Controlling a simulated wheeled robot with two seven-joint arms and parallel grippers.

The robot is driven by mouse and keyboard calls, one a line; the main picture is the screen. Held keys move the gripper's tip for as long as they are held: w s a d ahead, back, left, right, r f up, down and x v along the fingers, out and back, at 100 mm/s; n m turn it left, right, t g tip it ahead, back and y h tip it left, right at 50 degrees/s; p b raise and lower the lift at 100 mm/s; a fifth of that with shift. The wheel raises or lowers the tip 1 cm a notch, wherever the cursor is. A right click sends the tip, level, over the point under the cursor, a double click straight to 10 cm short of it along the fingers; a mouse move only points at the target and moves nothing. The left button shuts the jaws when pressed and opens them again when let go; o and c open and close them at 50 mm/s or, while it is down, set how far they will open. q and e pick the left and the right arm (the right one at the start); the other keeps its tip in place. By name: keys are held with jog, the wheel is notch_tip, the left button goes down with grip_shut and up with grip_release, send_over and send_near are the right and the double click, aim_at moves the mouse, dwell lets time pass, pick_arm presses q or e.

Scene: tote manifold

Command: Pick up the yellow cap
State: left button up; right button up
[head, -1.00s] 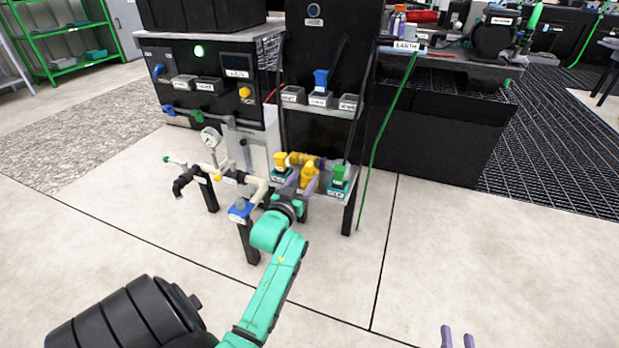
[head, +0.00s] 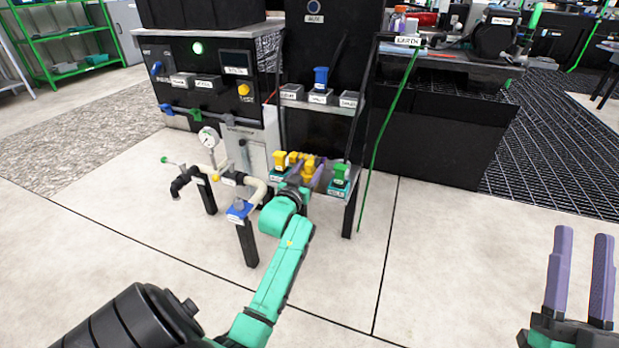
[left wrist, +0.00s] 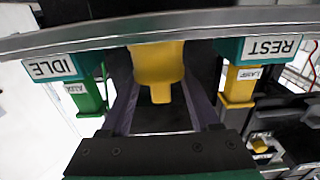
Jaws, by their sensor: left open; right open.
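A yellow cap-like piece (left wrist: 157,65) hangs between the purple fingers of my left gripper (head: 308,172) in the left wrist view. The fingers are open on either side of it; I cannot tell whether they touch it. In the head view, the yellow piece (head: 311,174) is partly hidden by my gripper. A smaller yellow piece (head: 280,160), marked LAMP in the wrist view (left wrist: 240,85), stands in the teal REST holder (left wrist: 265,50). Which yellow piece is the task's cap is not marked. My right gripper (head: 580,238) is open and empty above the floor at right.
A green piece (head: 341,173) stands in the teal IDLE holder (left wrist: 60,65) on the other side. White piping with a gauge (head: 209,137) and a blue valve (head: 239,210) stands to the left. A black panel bench (head: 205,75) rises behind. The floor in front is clear.

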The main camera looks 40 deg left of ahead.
pick_arm(q)
jog(key=shift+w+a, duration=0.1)
jog(key=shift+w, duration=0.15)
grip_shut()
pick_arm(e)
jog(key=r, duration=0.2)
jog(key=shift+s+d+r+t, duration=0.2)
jog(key=shift+s+r+t, duration=0.15)
jog(key=shift+s+t, duration=0.05)
pick_arm(q)
jog(key=shift+r, duration=0.1)
